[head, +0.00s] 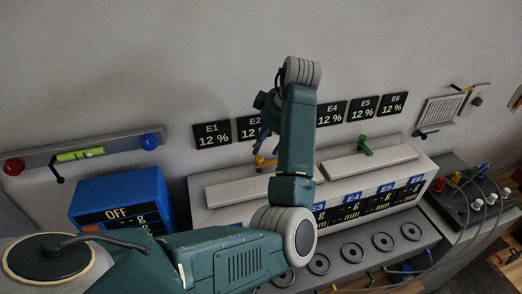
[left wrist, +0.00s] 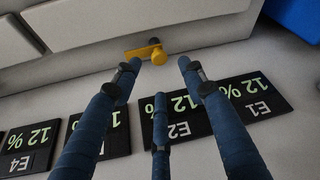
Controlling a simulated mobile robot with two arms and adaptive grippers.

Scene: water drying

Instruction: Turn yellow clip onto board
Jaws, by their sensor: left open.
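The yellow clip (head: 262,162) sits at the back top edge of the long white housing (head: 218,212), partly hidden behind my arm. It also shows in the left wrist view (left wrist: 147,52), with a round knob end and a short bar. My left gripper (head: 264,140) is above and behind the housing, near the wall. In the left wrist view its blue fingers (left wrist: 158,72) are spread open, with the clip just past the fingertips. No contact with the clip shows. Which surface is the board, I cannot tell for certain. My right gripper is not in view.
Display panels, E1 (head: 212,134) among them, line the wall behind the housing. A green clip (head: 365,146) stands on the housing's right part. A blue box (head: 120,203) reading OFF stands left. A grey bar with a green level (head: 82,154) is on the wall. Cables lie at right.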

